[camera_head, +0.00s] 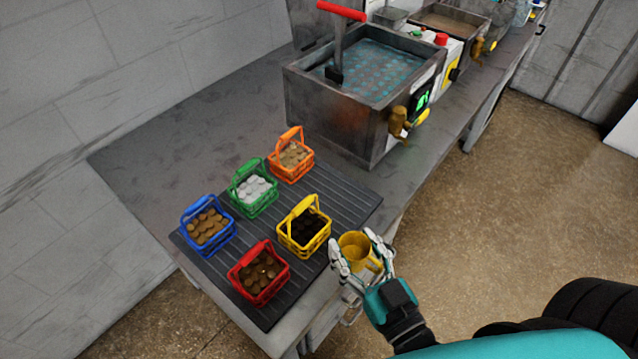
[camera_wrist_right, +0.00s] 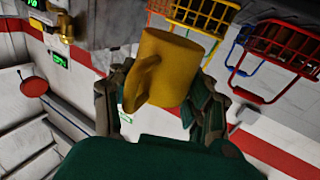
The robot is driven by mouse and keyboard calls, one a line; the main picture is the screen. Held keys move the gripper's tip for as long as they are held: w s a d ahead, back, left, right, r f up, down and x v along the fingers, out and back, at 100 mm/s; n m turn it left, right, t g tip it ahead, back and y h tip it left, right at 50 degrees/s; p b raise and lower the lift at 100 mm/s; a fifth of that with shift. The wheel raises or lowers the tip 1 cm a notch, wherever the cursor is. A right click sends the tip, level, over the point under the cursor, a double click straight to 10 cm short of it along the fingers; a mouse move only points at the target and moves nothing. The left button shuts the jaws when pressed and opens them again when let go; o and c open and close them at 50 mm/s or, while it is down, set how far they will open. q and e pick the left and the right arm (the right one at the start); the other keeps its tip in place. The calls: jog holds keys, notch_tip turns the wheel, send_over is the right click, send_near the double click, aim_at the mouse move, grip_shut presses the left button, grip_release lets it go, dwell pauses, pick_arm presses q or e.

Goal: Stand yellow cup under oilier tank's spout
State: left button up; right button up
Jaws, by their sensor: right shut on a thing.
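The yellow cup (camera_head: 354,244) is held by my right gripper (camera_head: 362,255) beside the front-right edge of the counter. Its open top faces up and it looks about upright. In the right wrist view the cup (camera_wrist_right: 172,68) sits between the dark fingers, its handle toward the camera. The near metal tank (camera_head: 335,105) holds bluish liquid and has a brass spout (camera_head: 399,121) with a yellow handle. A farther tank (camera_head: 448,22) holds brownish contents and has its own brass spout (camera_head: 480,48). Both spouts are far from the cup. My left gripper is not in view.
A red-handled tool (camera_head: 340,40) stands in the near tank. Bare counter (camera_head: 175,150) lies left of that tank. Open floor (camera_head: 530,190) is on the right.

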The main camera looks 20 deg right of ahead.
jog(key=w, duration=0.1)
jog(key=w+d+p, duration=0.1)
jog(key=shift+w+d+r, duration=0.1)
jog(key=shift+w+r, duration=0.15)
jog(key=shift+w, duration=0.05)
jog(key=w+d, duration=0.1)
jog(key=w, duration=0.1)
jog(key=w+d+p, duration=0.1)
jog(key=w, duration=0.1)
jog(key=w+d+f, duration=0.1)
jog(key=w, duration=0.2)
jog(key=shift+p, duration=0.4)
jog(key=w, duration=0.1)
jog(key=w+d, duration=0.1)
jog(key=w+p, duration=0.1)
jog(key=w, duration=0.1)
jog(key=shift+d+f, duration=0.3)
jog(key=shift+d, duration=0.1)
jog(key=shift+w+d+f, duration=0.1)
jog(key=shift+w+f, duration=0.05)
notch_tip(320, 180, down, 3)
jog(key=shift+f, duration=0.2)
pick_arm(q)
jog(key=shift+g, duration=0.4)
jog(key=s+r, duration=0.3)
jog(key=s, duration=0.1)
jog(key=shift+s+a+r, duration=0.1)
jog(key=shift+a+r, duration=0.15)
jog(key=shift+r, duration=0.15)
